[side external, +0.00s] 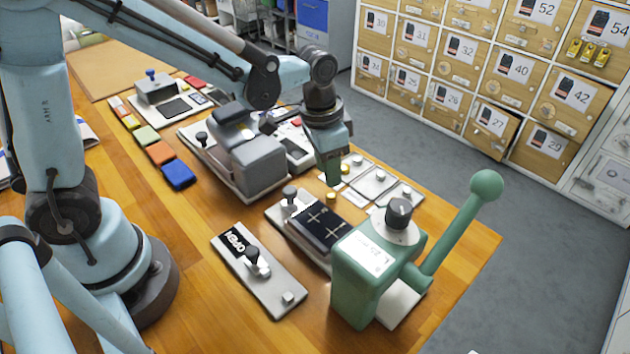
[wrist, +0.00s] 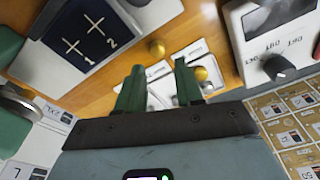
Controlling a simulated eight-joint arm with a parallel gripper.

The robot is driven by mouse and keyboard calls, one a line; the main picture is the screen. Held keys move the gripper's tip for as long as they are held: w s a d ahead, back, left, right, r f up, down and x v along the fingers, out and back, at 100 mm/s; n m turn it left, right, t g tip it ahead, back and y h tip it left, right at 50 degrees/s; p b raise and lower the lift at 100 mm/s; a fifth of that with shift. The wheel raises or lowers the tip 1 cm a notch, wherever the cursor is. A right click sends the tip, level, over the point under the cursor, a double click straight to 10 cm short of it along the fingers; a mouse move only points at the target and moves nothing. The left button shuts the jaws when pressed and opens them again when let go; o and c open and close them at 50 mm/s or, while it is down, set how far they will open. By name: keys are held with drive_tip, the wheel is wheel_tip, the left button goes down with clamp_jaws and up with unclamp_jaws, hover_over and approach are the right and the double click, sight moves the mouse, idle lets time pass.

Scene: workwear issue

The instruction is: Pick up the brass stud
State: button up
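A small round brass stud (wrist: 156,47) lies on bare wood near the dark-blue pad in the wrist view. It also shows in the side view (side external: 331,197), just below my gripper (side external: 331,178). A second brass-coloured stud (wrist: 201,73) sits on a white tray, partly beside my right finger; it also shows in the side view (side external: 345,168). In the wrist view my gripper (wrist: 158,78) has its two green fingers apart with nothing held between them. The first stud appears beyond the fingertips, roughly in line with the gap.
A green lever press (side external: 365,265) stands close in front of my gripper. The dark-blue marked pad (side external: 320,222) is beside the loose stud. A grey machine (side external: 258,160) stands left, and small white trays (side external: 375,183) lie right. An OPEN-labelled plate (side external: 255,270) lies nearer.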

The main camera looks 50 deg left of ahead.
sight(331, 194)
drive_tip(key=shift+w+d+f, duration=0.1)
drive_tip(key=shift+d+f, duration=0.05)
drive_tip(key=shift+f, duration=1.25)
drive_tip(key=shift+w+d+f, duration=0.1)
drive_tip(key=shift+f, duration=1.3)
drive_tip(key=shift+s, duration=0.1)
clamp_jaws()
